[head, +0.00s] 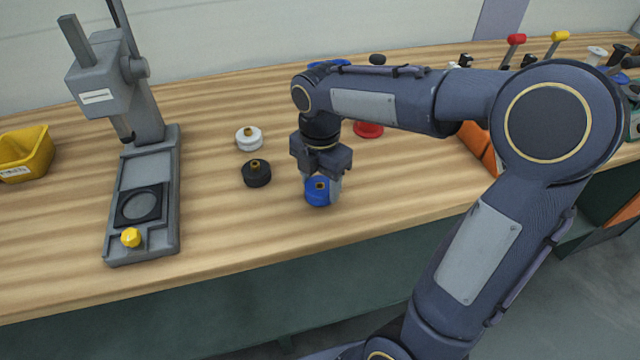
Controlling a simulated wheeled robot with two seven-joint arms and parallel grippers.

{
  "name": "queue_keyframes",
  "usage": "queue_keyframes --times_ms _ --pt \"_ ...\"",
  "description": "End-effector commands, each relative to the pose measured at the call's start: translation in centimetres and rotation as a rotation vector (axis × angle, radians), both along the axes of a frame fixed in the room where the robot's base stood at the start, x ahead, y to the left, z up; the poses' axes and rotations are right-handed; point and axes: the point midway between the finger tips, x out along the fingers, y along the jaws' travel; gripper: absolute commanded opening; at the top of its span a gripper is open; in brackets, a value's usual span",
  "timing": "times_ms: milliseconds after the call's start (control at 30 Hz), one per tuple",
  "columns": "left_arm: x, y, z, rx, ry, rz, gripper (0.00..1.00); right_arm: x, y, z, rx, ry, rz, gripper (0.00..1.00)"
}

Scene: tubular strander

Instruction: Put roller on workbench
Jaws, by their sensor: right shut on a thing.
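A blue roller (317,194) with a brass-coloured centre is on or just above the wooden workbench (230,225), near its front edge. My right gripper (322,187) points down over the blue roller and is shut on it. I cannot tell whether the roller touches the bench. A black roller (257,174) and a white roller (249,138) stand on the bench to the left of my gripper. A red round part (368,130) lies behind my right wrist, partly hidden by the arm. My left gripper is not in view.
A grey press (140,190) with a yellow knob (131,237) stands on the left. A yellow bin (25,153) sits at the far left. An orange container (480,147) and several levers are at the right. Bare bench lies between the press and the rollers.

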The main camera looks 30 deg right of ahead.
Motion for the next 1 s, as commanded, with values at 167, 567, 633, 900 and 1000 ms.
queue_keyframes --times_ms 167,567,633,900,1000 --pt "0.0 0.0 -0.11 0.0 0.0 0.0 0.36 0.05 0.02 -0.67 0.0 -0.004 -0.001 0.14" --pt "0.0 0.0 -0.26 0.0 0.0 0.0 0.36 0.01 0.03 -0.99 0.001 -0.002 -0.001 0.67" --pt "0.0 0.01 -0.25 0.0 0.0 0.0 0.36 0.01 0.03 -0.99 0.001 -0.002 -0.001 0.76" --pt "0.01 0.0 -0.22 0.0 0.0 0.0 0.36 0.01 0.03 -0.92 0.001 -0.002 -0.001 0.77" --pt "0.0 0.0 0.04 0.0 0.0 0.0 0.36 0.03 0.03 -0.36 0.001 -0.003 -0.001 0.77"
